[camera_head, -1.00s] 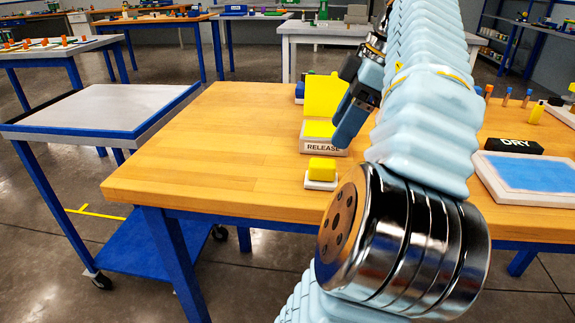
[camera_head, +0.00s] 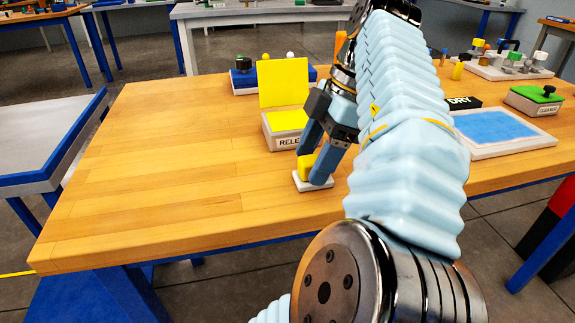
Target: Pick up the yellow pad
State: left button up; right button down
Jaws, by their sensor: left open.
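The yellow pad (camera_head: 304,165) sits on a small white base (camera_head: 302,184) near the front of the wooden table. My left gripper (camera_head: 312,166) is lowered over it with its dark blue fingers pointing down. The fingers are apart at the pad, one in front of it on the right side, and they hide part of it. I cannot tell whether they touch it. My right gripper is not in view.
Behind the pad stands the RELEASE box (camera_head: 282,142) with its yellow lid (camera_head: 283,82) raised. To the right are a blue tray (camera_head: 494,126), a black DRY block (camera_head: 462,103) and a green-lidded CLEANER box (camera_head: 534,98). The table's left part is clear.

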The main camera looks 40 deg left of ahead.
pick_arm(q)
jog(key=shift+s+f, duration=0.1)
jog(key=shift+f, duration=0.35)
jog(key=c, duration=0.9)
jog(key=shift+a+r, duration=0.1)
jog(key=shift+r, duration=0.1)
